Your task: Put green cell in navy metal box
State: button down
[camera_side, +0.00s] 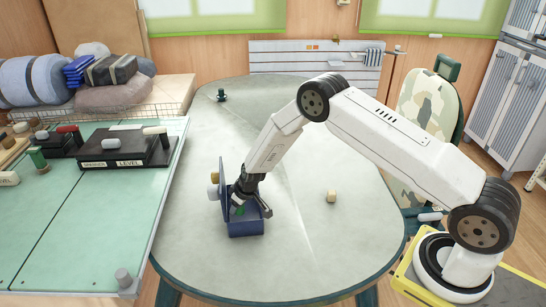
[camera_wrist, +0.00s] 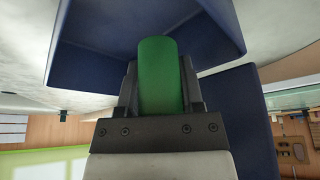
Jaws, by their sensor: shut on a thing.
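The green cell (camera_wrist: 158,75) is a green cylinder between the two fingers of my gripper (camera_wrist: 160,88) in the wrist view. My gripper is shut on it. In the side view my gripper (camera_side: 240,208) reaches down into the navy metal box (camera_side: 246,229) on the table, and a bit of the green cell (camera_side: 239,211) shows at the box opening. The box's lid stands open on the left side. In the wrist view the navy box (camera_wrist: 150,25) lies just beyond the fingers. Whether the cell touches the box floor is hidden.
The oval grey table (camera_side: 300,240) is mostly clear. A green-topped bench (camera_side: 80,220) with dark devices borders the left.

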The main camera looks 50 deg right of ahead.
jog(key=shift+f, duration=1.85)
jog(key=shift+f, duration=0.55)
jog(key=shift+c, duration=0.7)
grip_release()
jog(key=shift+a+r, duration=0.1)
jog(key=shift+v, duration=3.85)
